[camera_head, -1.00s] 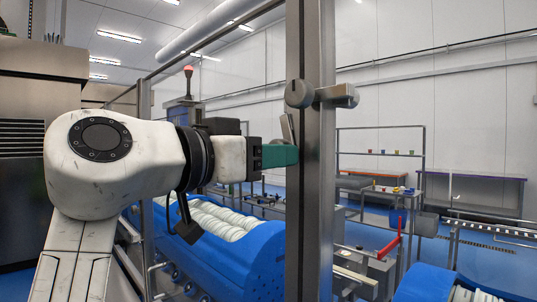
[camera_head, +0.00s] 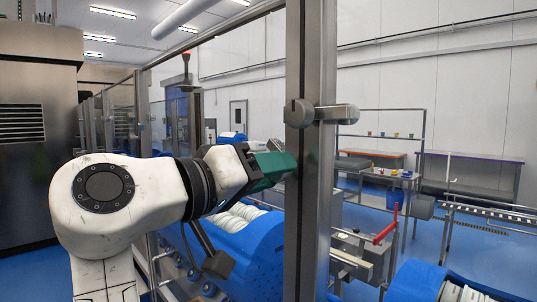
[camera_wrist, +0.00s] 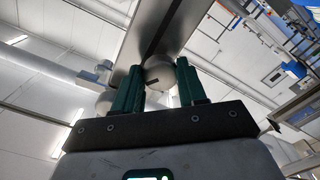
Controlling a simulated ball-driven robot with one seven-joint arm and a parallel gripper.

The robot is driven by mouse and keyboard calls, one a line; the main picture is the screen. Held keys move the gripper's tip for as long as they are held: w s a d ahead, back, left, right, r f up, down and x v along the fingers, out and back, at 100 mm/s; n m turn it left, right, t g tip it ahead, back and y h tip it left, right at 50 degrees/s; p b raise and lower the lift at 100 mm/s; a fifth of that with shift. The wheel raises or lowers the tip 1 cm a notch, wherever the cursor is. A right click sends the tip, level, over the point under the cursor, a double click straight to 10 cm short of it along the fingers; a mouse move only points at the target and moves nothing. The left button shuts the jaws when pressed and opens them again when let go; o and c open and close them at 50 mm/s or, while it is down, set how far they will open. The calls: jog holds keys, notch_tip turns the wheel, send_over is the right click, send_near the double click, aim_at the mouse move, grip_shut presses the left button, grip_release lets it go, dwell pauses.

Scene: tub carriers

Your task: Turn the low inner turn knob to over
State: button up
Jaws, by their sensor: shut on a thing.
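My gripper (camera_head: 291,164) reaches the left side of a grey metal post in the head view, tilted upward to the right. In the wrist view, its green fingers (camera_wrist: 160,88) are shut on a round grey knob (camera_wrist: 160,72), one finger on each side. This appears to be the low inner turn knob; most of it is hidden by the fingers and post in the head view. A small grey piece (camera_head: 276,145) shows just above the fingers. A higher round knob (camera_head: 298,113) with a sideways lever (camera_head: 338,114) sits on the post above my gripper.
The upright post (camera_head: 309,220) stands close in front. A blue tub (camera_head: 245,250) with white rolls lies behind my arm. A red handle (camera_head: 386,226), shelf and benches stand at the right. Blue floor shows between them.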

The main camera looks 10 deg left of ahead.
jog(key=shift+r+n+p, duration=0.1)
jog(key=shift+n+p, duration=2.95)
jog(key=shift+n, duration=0.55)
jog(key=o, duration=1.1)
jog(key=shift+c, duration=0.2)
jog(key=shift+s+a, duration=0.1)
jog(key=b+v, duration=0.3)
jog(key=v, duration=0.7)
jog(key=shift+s+a, duration=0.2)
